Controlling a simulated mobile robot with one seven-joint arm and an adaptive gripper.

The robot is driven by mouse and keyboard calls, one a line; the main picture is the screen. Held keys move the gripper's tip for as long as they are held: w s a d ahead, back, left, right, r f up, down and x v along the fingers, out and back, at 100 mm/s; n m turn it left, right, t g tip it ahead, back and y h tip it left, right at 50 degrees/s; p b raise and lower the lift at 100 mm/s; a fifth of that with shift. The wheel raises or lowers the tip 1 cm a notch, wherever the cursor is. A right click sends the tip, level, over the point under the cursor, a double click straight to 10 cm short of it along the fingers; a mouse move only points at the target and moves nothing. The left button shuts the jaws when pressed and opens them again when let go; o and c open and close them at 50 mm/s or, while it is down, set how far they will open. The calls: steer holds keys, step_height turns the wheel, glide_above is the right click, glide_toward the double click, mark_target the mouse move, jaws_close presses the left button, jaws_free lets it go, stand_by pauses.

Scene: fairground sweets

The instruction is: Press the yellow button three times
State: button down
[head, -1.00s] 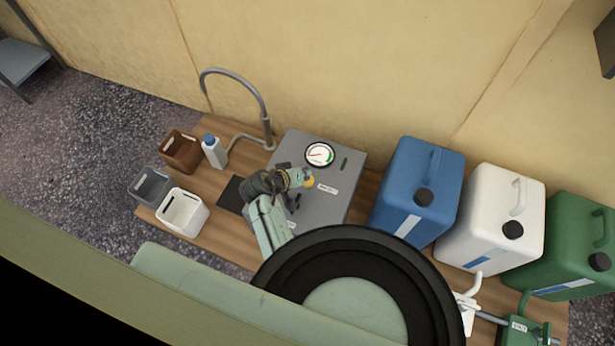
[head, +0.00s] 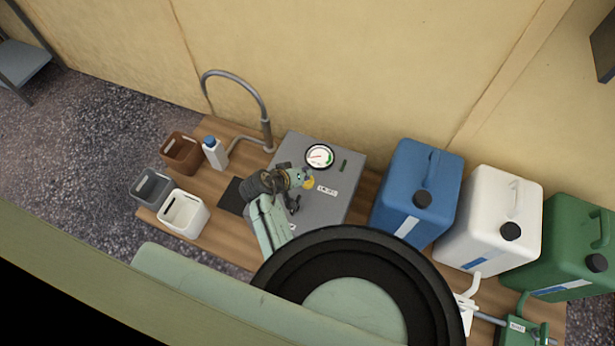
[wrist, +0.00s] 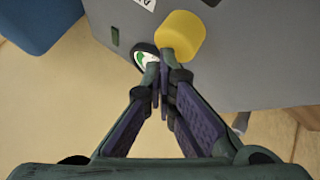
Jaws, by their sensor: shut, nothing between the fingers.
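The yellow button (wrist: 181,36) is a round knob on the face of the grey machine box (wrist: 245,55), seen large in the wrist view. In the head view the yellow button (head: 308,183) is a small patch, partly hidden by my gripper. My gripper (wrist: 163,70) is shut and empty, with its fingertips just below the button in the wrist view; I cannot tell whether they touch it. In the head view my gripper (head: 297,180) is over the machine box (head: 335,205), beside the button. A round dial gauge (head: 319,157) is on the box above the button.
Blue (head: 417,195), white (head: 490,222) and green (head: 565,250) canisters stand right of the box. A curved tap (head: 262,105), a white bottle (head: 215,153) and brown (head: 181,151), grey (head: 151,187) and white (head: 183,213) bins stand left on the wooden bench (head: 203,190).

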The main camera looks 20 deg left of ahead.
steer(key=shift+w+r, duration=0.1)
steer(key=shift+r, duration=0.25)
steer(key=shift+r+p, duration=0.2)
steer(key=shift+p, duration=0.2)
steer(key=shift+f, duration=0.15)
steer(key=shift+f, duration=0.3)
steer(key=shift+f+b, duration=0.8)
steer(key=shift+f, duration=0.1)
stand_by(1.0)
steer(key=shift+r+p, duration=1.15)
steer(key=shift+r, duration=0.15)
